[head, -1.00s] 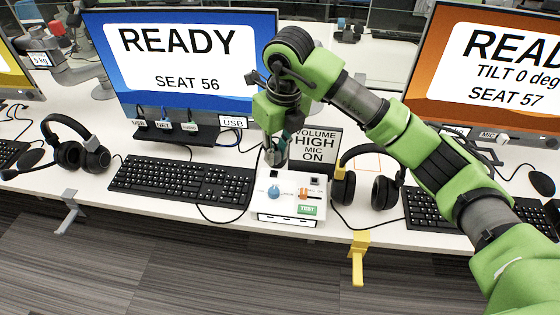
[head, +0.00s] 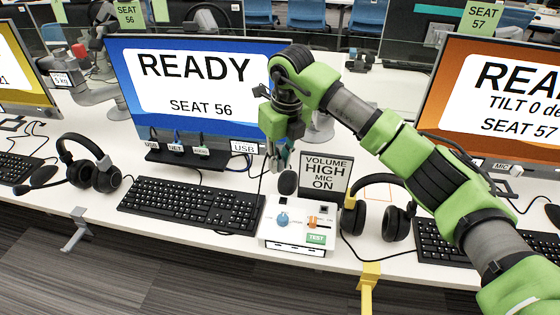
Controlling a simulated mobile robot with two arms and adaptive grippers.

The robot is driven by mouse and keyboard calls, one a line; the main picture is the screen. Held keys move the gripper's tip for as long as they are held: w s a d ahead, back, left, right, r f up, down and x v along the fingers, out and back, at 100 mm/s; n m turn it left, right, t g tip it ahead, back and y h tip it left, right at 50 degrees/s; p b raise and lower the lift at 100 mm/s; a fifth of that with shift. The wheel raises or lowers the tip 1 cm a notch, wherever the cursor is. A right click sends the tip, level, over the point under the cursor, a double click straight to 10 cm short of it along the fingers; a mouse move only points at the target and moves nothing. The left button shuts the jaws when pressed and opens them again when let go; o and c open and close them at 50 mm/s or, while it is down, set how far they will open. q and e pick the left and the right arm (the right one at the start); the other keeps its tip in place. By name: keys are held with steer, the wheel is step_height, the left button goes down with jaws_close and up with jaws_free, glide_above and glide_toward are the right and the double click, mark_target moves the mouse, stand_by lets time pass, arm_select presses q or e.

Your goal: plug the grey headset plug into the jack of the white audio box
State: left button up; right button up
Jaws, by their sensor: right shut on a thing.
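The white audio box (head: 272,238) stands at the desk's front edge, with a blue knob, an orange switch and a green TEST label on top. My right gripper (head: 281,164) is above and behind the box, fingers pointing down, clear of its top. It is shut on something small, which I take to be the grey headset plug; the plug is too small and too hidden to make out. The black headset (head: 396,222) rests on the desk right of the box. A dark oval, perhaps its microphone (head: 287,183), shows just below the gripper. My left gripper is out of view.
A VOLUME HIGH, MIC ON sign (head: 326,173) stands behind the box. A keyboard (head: 190,203) lies to its left, and a yellow clamp (head: 370,275) grips the desk edge at right. The SEAT 56 monitor (head: 190,85) stands behind my gripper.

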mark_target(280, 170)
steer(key=shift+f, duration=0.1)
steer(key=shift+f+b, duration=1.35)
steer(key=shift+f, duration=0.8)
